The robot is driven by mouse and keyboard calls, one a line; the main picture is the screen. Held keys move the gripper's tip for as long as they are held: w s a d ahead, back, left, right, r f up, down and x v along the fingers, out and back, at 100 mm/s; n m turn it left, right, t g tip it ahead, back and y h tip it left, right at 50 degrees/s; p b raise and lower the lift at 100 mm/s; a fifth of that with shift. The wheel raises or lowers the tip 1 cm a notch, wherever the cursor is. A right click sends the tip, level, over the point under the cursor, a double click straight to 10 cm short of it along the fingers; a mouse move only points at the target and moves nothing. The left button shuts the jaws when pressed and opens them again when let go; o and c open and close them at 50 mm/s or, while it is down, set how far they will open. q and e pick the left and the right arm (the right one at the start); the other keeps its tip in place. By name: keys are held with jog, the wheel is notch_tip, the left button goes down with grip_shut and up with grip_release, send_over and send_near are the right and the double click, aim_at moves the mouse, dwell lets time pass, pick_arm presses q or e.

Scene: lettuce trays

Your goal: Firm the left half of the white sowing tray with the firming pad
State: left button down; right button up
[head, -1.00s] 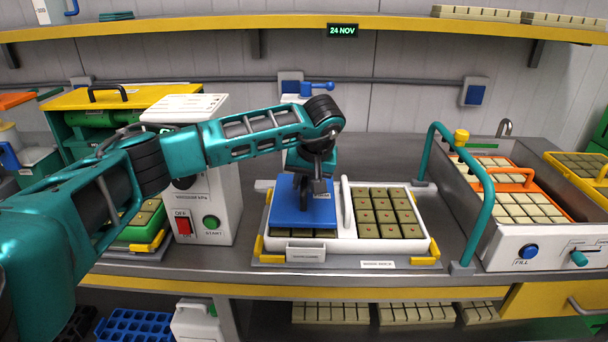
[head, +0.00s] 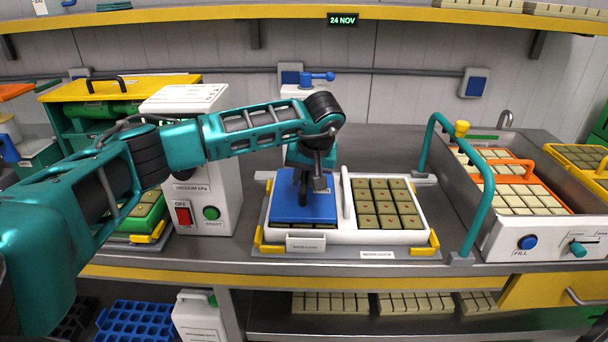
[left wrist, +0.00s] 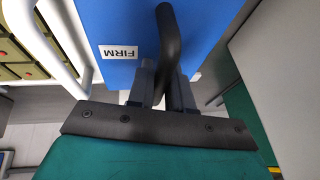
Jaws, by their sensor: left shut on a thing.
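The white sowing tray (head: 390,238) sits on the bench, with a white divider bar across its middle. Its right half shows brown soil blocks (head: 388,203) with small marks on top. The blue firming pad (head: 290,211) lies over the left half and hides the blocks there; whether it presses on them I cannot tell. My left gripper (head: 312,190) is above the pad, shut on its dark handle. In the left wrist view, the fingers (left wrist: 161,88) grip the handle (left wrist: 170,45) of the blue pad (left wrist: 115,25), which carries a FIRM label. My right gripper is out of view.
A white vacuum unit (head: 222,190) with red and green buttons stands left of the tray. Bare bench lies between the tray and the rail.

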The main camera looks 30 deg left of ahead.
pick_arm(q)
jog(key=shift+f, duration=0.45)
dwell(0.6)
jog(key=shift+s+f+b, duration=0.1)
jog(key=shift+f+b, duration=0.2)
dwell(0.4)
notch_tip(320, 180, up, 6)
jog(key=p, duration=0.5)
jog(key=shift+r, duration=1.45)
